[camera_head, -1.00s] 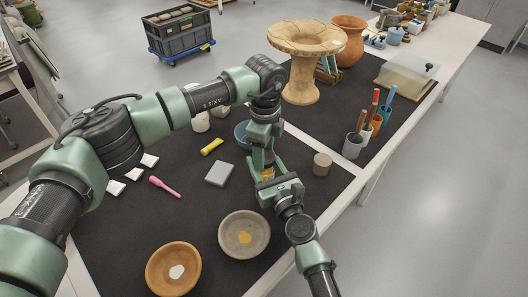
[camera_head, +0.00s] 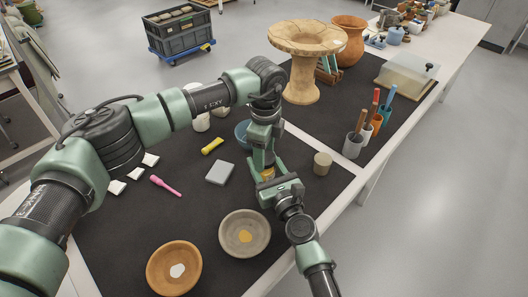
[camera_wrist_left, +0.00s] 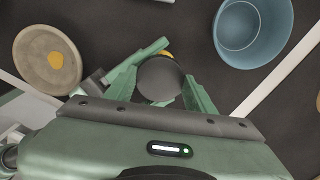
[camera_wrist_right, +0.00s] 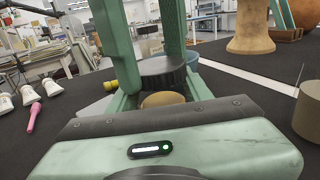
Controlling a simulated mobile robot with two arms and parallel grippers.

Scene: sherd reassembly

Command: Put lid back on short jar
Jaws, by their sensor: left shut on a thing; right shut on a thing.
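The dark round lid (camera_wrist_left: 160,78) is between the fingers of my left gripper (camera_head: 263,162), which is shut on it from above. The lid's ribbed side shows in the right wrist view (camera_wrist_right: 163,72). The short tan-yellow jar (camera_wrist_right: 163,100) is right under the lid, and a small part of it shows in the head view (camera_head: 267,174). My right gripper (camera_wrist_right: 160,102) is shut on the jar from the side. The lid sits level over the jar; whether it touches the rim cannot be told. The fingers hide most of the jar.
A tan cylinder (camera_head: 322,164) stands close to the right of the grippers. Cups with tools (camera_head: 352,149) stand further right.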

